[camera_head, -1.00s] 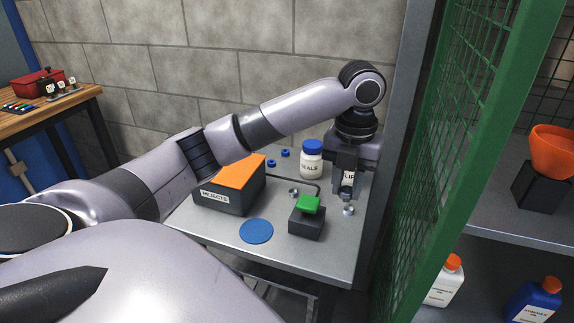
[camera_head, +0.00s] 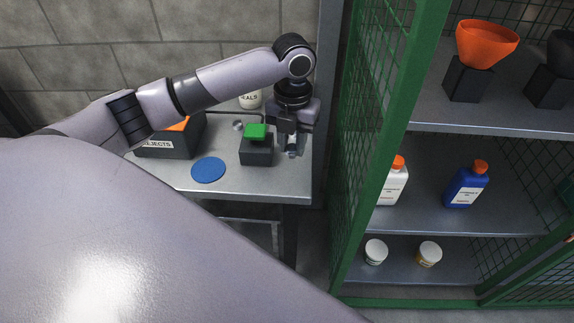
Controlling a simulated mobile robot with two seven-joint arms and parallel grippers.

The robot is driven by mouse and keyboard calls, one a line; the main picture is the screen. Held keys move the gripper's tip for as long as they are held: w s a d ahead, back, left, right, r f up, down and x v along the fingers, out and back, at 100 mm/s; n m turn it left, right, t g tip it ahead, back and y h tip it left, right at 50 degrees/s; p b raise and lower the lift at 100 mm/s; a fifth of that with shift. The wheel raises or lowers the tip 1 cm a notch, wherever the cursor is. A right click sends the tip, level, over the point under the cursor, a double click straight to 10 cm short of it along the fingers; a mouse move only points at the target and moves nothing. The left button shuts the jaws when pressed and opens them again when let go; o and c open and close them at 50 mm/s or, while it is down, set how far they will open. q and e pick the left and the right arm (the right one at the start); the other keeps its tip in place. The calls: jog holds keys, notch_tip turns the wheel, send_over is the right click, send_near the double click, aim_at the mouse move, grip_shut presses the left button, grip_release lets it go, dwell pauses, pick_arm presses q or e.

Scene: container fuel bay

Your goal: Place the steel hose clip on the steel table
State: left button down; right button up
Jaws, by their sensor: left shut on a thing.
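My left gripper (camera_head: 290,148) points down over the right end of the steel table (camera_head: 270,187). It is shut on a small steel hose clip (camera_head: 292,154), which shows at the fingertips, low over the table top. I cannot tell whether the clip touches the table. Another small steel ring-like piece (camera_head: 238,125) lies on the table left of the gripper, behind the green-topped block. The gripper and its wrist hide part of the table's back right. My right gripper is not in view.
A dark block with a green top (camera_head: 256,148) stands just left of the gripper. A blue disc (camera_head: 208,169), a rejects box (camera_head: 172,144) and a seals jar (camera_head: 250,100) are also on the table. A green mesh cage (camera_head: 360,130) with shelves stands close on the right.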

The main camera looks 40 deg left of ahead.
aim_at(291, 183)
pick_arm(q)
notch_tip(291, 183, down, 10)
jog(key=shift+r+b, duration=0.1)
jog(key=shift+b, duration=0.2)
jog(key=shift+f, duration=0.25)
jog(key=c, duration=0.8)
grip_release()
jog(key=shift+c, duration=0.2)
